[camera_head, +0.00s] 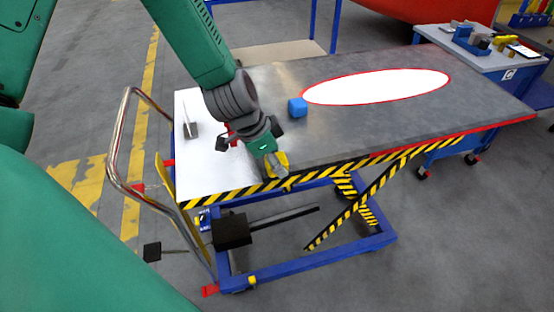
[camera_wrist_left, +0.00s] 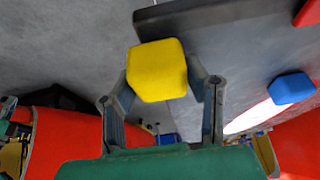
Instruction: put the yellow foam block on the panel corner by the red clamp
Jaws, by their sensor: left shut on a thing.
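My left gripper (camera_head: 276,166) is shut on the yellow foam block (camera_wrist_left: 157,70), which sits between its two fingers in the left wrist view. In the head view the yellow block (camera_head: 283,157) is partly hidden by the gripper, at the near edge of the dark grey panel (camera_head: 335,140). The block overlaps the panel (camera_wrist_left: 225,40) near a corner in the wrist view; I cannot tell if they touch. A red piece (camera_wrist_left: 309,12), possibly the red clamp, is cut off at the wrist view's upper right. Another bit of red (camera_head: 232,127) shows behind my wrist. My right gripper is out of view.
A blue block (camera_head: 297,107) stands on the panel beside a white, red-rimmed oval (camera_head: 375,86). The panel lies on a lift cart with striped edges and a metal handle (camera_head: 124,130). A grey bracket (camera_head: 190,125) stands on the cart's white left end. A side table (camera_head: 480,60) holds parts.

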